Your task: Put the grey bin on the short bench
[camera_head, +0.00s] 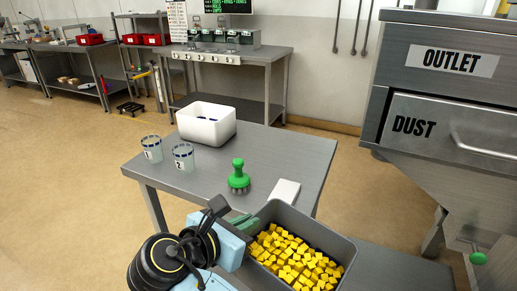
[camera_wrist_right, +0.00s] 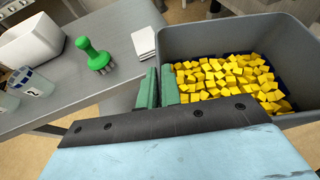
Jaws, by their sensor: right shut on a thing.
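The grey bin (camera_head: 345,243), full of yellow cubes, is at the bottom centre of the head view, at the near edge of the metal bench (camera_head: 260,150). In the right wrist view the grey bin (camera_wrist_right: 230,35) fills the upper right and looks about level. My right gripper (camera_head: 240,224) is shut on the bin's left wall; its green fingers (camera_wrist_right: 158,88) straddle the rim in the wrist view. The bin's underside is hidden, so I cannot tell what it rests on. I cannot tell which surface is the short bench. My left gripper is not in view.
A low grey surface (camera_head: 395,272) lies right of the grey bin.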

